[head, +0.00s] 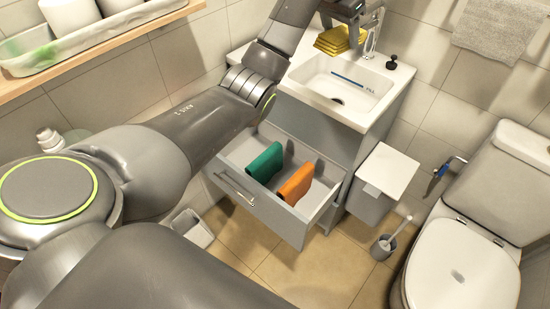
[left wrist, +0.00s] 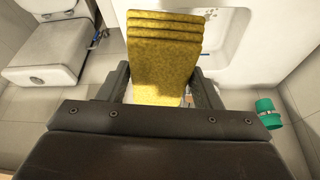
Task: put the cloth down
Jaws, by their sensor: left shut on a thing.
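The yellow cloth (head: 333,41) is folded in several layers. In the head view it shows at the back left of the white sink top (head: 309,72), just below my left gripper (head: 345,12). In the left wrist view the yellow cloth (left wrist: 164,50) stands out between the two fingers of my left gripper (left wrist: 160,88), which is shut on it. I cannot tell whether the cloth's underside touches the sink top. My right gripper is not in view.
Below the sink an open drawer (head: 232,188) holds a green folded thing (head: 265,161) and an orange one (head: 296,183). A faucet (head: 374,35) and a dark dispenser (head: 391,62) stand behind the basin. A blue toothbrush-like item (head: 347,80) lies in the basin. A bin (head: 385,172) stands right.

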